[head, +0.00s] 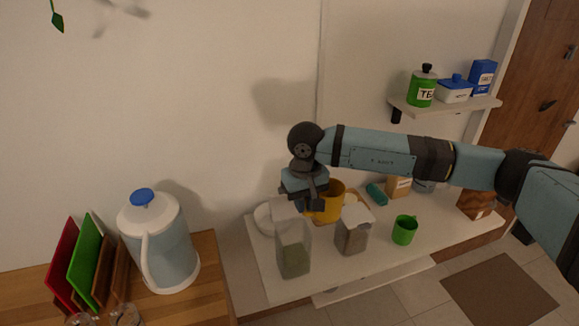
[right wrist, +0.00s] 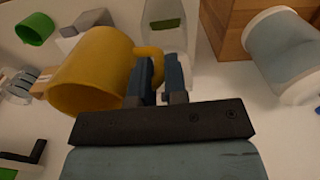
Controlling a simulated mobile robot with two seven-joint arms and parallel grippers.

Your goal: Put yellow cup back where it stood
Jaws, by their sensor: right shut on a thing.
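The yellow cup (head: 333,203) is at the white counter, behind the spice dispensers; it also shows in the right wrist view (right wrist: 92,72). My right gripper (head: 312,203) reaches down from above at the cup's left side. In the right wrist view its fingers (right wrist: 160,82) are shut on the cup's handle, and the cup's body lies to their left. The cup looks roughly upright in the head view. Its base is hidden behind the dispensers, so I cannot tell whether it touches the counter. My left gripper is not in view.
A dispenser with green contents (head: 294,250) and a second dispenser (head: 352,232) stand close in front of the cup. A green cup (head: 404,230) is to the right. A pitcher (head: 160,245) stands on the wooden counter at left. The white counter's front (head: 350,275) is clear.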

